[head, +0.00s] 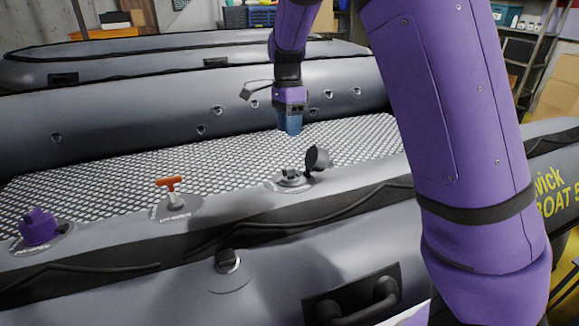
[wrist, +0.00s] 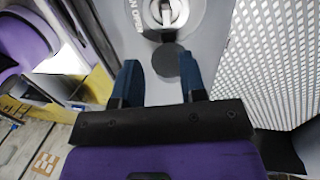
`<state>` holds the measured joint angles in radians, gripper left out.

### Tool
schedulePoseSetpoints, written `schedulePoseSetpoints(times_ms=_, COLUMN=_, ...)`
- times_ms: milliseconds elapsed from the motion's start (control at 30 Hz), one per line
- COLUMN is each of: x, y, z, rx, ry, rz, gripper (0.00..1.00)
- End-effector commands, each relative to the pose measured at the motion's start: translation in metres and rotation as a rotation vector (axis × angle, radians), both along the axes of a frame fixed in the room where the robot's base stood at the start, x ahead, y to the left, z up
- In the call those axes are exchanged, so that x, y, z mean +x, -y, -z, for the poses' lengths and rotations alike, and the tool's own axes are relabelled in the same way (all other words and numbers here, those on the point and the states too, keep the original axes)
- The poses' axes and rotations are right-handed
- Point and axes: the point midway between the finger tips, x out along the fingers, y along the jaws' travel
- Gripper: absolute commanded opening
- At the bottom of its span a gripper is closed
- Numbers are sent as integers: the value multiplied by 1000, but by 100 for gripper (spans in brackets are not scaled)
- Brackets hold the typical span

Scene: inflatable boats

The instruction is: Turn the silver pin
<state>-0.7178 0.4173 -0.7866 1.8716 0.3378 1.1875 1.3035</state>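The silver pin (wrist: 167,14) stands in the middle of an open round valve at the top of the wrist view, partly cut off by the frame edge. In the head view the valve (head: 290,180) sits on the grey boat tube, its black cap (head: 317,158) hinged open; the pin is too small to make out there. The cap also shows in the wrist view (wrist: 172,62). My gripper (head: 290,122) is above and behind the valve in the head view, apart from it.
An orange T-handle (head: 168,184) and a purple valve cap (head: 38,227) stand on the same tube to the left. A black carry handle (head: 352,300) is on its near side. Another grey boat (head: 110,62) lies behind. The mesh floor (head: 110,178) is clear.

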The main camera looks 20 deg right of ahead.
Motion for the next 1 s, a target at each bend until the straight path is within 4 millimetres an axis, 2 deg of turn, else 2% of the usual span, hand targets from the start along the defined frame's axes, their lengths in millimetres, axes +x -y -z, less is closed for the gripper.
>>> schedulePoseSetpoints(times_ms=133, x=9, y=-7, z=7, rx=-37, ry=-10, rz=45, gripper=38)
schedulePoseSetpoints(times_ms=367, x=8, y=-8, z=22, rx=-43, ry=-13, rz=56, gripper=38)
schedulePoseSetpoints(times_ms=800, x=-7, y=-7, z=93, rx=-44, ry=-12, rz=55, gripper=38)
schedulePoseSetpoints(times_ms=1000, x=-10, y=-7, z=110, rx=-43, ry=-9, rz=55, gripper=38)
